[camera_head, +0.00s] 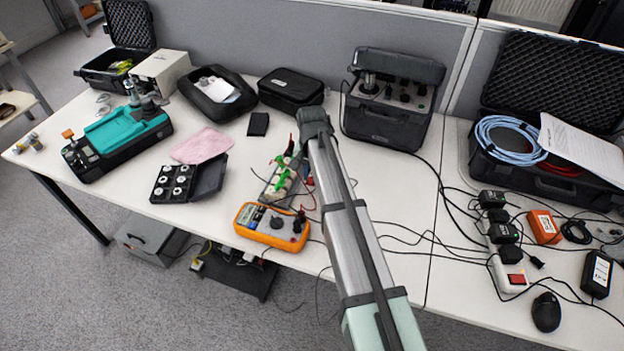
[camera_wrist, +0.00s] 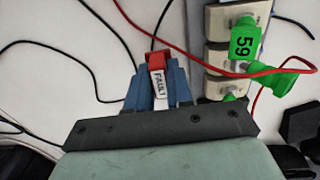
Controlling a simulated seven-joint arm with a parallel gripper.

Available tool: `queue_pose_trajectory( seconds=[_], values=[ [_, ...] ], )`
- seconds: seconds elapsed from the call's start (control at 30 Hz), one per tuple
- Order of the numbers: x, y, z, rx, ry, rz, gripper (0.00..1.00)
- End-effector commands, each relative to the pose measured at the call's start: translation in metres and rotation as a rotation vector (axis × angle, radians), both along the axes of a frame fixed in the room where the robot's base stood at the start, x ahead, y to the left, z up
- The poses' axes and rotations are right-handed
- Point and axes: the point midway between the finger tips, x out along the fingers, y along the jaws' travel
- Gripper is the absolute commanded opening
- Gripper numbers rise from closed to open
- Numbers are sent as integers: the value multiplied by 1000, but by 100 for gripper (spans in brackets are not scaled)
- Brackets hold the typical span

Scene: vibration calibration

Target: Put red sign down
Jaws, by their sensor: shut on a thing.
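The red sign (camera_wrist: 160,58), with a white tag reading FAULT, is between the blue fingers of my gripper (camera_wrist: 158,78) in the wrist view. My gripper is shut on it, above the white table. A beige terminal block (camera_wrist: 215,54) with green plugs and a green tag marked 59 is just right of the sign. The block also shows in the head view (camera_head: 276,188), left of my arm. My arm hides the gripper and the sign in the head view. I cannot tell whether the sign touches the table.
A red cable (camera_wrist: 245,73) crosses the block and black cables lie left of my gripper. An orange multimeter (camera_head: 271,226) lies near the table's front edge. A pink cloth (camera_head: 202,146) and a black case of weights (camera_head: 174,182) lie to the left. A power strip (camera_head: 508,270) is at right.

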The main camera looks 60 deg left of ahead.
Motion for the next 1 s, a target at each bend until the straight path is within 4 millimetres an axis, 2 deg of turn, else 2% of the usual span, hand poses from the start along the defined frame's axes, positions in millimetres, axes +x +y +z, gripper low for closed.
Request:
queue_pose_trajectory(
  seconds=[0.1,0.2,0.6,0.63,0.9,1.0],
  values=[
    [0,0,-17,-2,1,0,0],
    [0,0,-26,-1,0,0,0],
    [0,0,-30,0,0,0,0],
    [0,0,-30,0,0,0,22],
    [0,0,-30,0,0,0,46],
    [0,0,-30,0,0,0,46]
  ],
)
